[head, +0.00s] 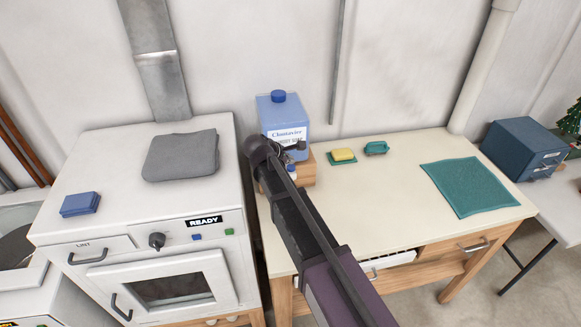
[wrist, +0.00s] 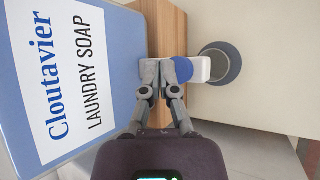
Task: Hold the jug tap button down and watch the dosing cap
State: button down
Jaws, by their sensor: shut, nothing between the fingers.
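The blue laundry soap jug (head: 283,112) stands on a wooden block at the back of the table. In the wrist view its labelled side (wrist: 75,70) fills the left. My gripper (head: 290,155) is in front of the jug, with its fingers shut and empty. In the wrist view the fingertips (wrist: 159,72) are at the blue tap button (wrist: 182,70); they overlap its edge, and I cannot tell whether they press it. The white spout (wrist: 201,69) reaches over a grey round dosing cap (wrist: 234,64), hiding part of it. I see no clear liquid in the cap.
The wooden block (head: 306,171) is under the jug. A yellow sponge (head: 343,155), a teal dish (head: 377,148) and a teal cloth (head: 470,187) lie to the right. A white machine (head: 130,215) stands close on the left. The table's middle is clear.

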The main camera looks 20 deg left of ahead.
jog(key=shift+f+b, duration=0.9)
dwell(7.1)
